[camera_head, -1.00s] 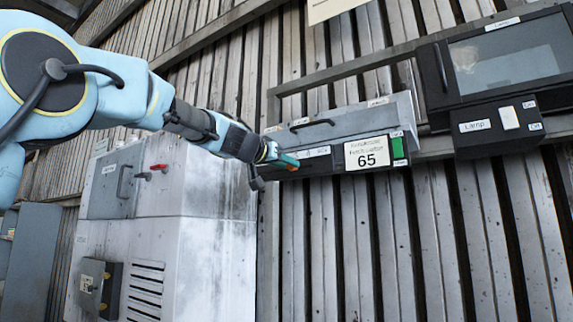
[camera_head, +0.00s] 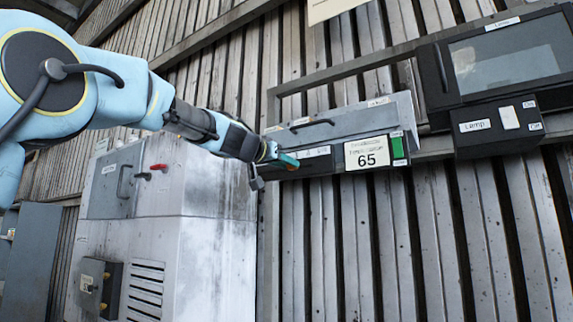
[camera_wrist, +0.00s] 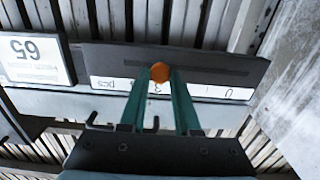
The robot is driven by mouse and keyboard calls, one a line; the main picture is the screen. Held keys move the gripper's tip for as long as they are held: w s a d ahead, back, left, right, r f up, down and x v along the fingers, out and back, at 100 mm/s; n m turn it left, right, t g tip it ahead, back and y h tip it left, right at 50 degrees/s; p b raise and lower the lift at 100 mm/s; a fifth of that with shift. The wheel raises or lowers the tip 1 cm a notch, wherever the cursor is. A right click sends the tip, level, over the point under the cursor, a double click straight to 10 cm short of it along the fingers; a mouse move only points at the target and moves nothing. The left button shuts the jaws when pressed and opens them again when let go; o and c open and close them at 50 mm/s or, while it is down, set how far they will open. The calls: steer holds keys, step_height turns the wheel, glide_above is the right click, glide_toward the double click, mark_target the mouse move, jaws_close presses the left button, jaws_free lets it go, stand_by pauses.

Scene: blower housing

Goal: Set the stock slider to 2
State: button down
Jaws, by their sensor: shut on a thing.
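The stock slider is a dark bar (camera_wrist: 215,68) with a long slot, a white number strip (camera_wrist: 217,91) and a round orange knob (camera_wrist: 160,72). It appears upside down in the wrist view. My gripper (camera_wrist: 160,80) has its green fingers shut on the knob. The fingers cover part of the strip; a mark that looks like 3 shows between them, with 0 to the right and "pcs" to the left. The knob's exact setting is hard to read. In the head view my gripper (camera_head: 288,161) is at the slider's left part and hides the knob.
Right of the slider are a white sign reading 65 (camera_head: 367,154) and a green button (camera_head: 398,148). A grey box with a handle (camera_head: 340,122) sits above. A Lamp switch box (camera_head: 497,126) is farther right. A large grey cabinet (camera_head: 165,225) stands below left.

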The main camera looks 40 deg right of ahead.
stand_by(0.3)
steer(key=w, duration=0.2)
steer(key=w+a+b, duration=0.1)
steer(key=w, duration=0.1)
steer(key=c, duration=0.6)
jaws_free()
steer(key=shift+a+b, duration=0.15)
steer(key=shift+b, duration=0.2)
